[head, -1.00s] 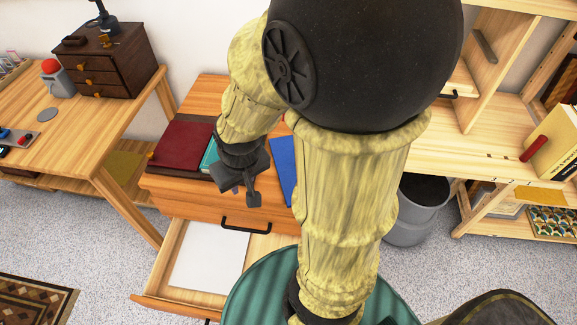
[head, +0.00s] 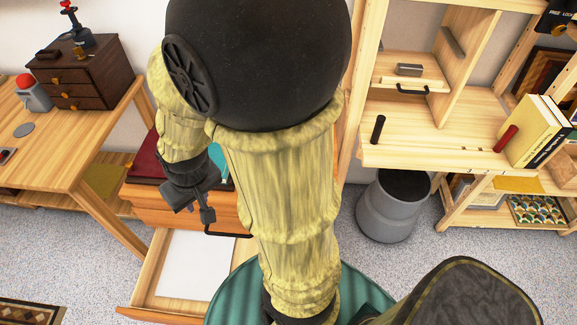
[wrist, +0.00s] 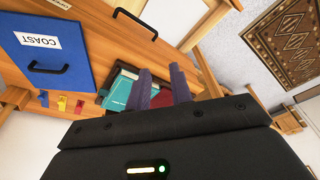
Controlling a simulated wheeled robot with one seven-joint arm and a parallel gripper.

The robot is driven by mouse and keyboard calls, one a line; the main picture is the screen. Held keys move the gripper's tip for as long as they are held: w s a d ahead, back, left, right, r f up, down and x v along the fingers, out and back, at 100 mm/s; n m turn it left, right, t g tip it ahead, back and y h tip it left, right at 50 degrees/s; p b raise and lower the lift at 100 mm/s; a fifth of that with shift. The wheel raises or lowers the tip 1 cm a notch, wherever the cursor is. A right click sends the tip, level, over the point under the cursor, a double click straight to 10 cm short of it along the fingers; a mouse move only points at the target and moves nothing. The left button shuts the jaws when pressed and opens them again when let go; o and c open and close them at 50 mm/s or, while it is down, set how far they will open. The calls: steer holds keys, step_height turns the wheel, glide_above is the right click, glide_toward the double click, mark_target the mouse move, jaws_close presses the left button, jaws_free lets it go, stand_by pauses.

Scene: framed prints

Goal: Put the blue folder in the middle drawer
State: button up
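The blue folder (wrist: 45,55) shows in the wrist view at the left, with a white COAST label and a dark handle-like bar. It lies on the wooden drawer cabinet (wrist: 100,50); in the head view my arm hides it. My gripper (head: 194,206) is over the cabinet front. In the wrist view its two fingers (wrist: 160,92) are apart and empty, to the right of the folder and not touching it. In the head view a drawer (head: 215,280) stands open with a white sheet (head: 190,265) in it. I cannot tell which drawer level this is.
A dark red book (head: 144,160) and a teal book (head: 217,163) lie on the cabinet top. Small coloured items (wrist: 62,103) lie near the folder. A grey bin (head: 392,207) and a shelf desk (head: 440,145) stand at the right, a wooden table (head: 85,125) at the left.

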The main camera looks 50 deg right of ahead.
steer(key=w+d+f+m+t+h+p, duration=0.1)
steer(key=w+d+f+m+h+p, duration=0.15)
steer(key=w+m, duration=0.35)
steer(key=w+d+f+m+t+h+p, duration=0.1)
steer(key=w+d+f+m+p, duration=0.1)
steer(key=w+d+m, duration=0.35)
steer(key=s+d+f+m+g+h+p, duration=0.1)
steer(key=s+d+m+g+h, duration=0.2)
steer(key=d+m, duration=0.2)
steer(key=s+d+f+m+g+h+p, duration=0.2)
steer(key=s+d+m+g+h, duration=0.1)
steer(key=d+m, duration=0.3)
steer(key=shift+m+g+h, duration=0.4)
steer(key=shift+m+h, duration=0.25)
steer(key=shift+m, duration=0.3)
steer(key=shift+f, duration=0.1)
steer(key=x, duration=1.1)
steer(key=shift+d+f, duration=0.15)
steer(key=shift+d, duration=0.15)
steer(key=shift+d+f, duration=0.1)
steer(key=shift+d, duration=0.1)
